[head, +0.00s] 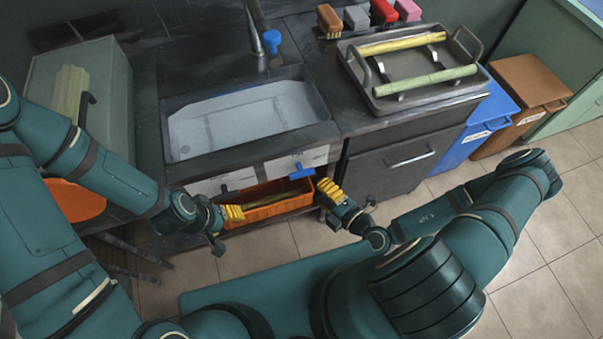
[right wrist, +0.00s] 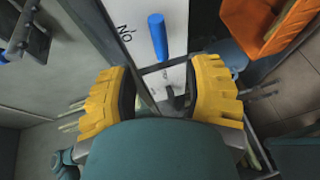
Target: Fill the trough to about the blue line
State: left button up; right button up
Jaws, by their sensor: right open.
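The trough (head: 245,115) is a grey-white basin sunk in the dark counter.
An orange crate (head: 283,207) with stalks in it sits below the panels. Several coloured blocks (head: 384,12) stand behind. Blue (head: 485,125) and brown (head: 527,90) bins stand at right. Tiled floor is open.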

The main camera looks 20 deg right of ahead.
aim_at(302, 173)
jog(key=b+x, duration=0.1)
jog(key=x, duration=0.8)
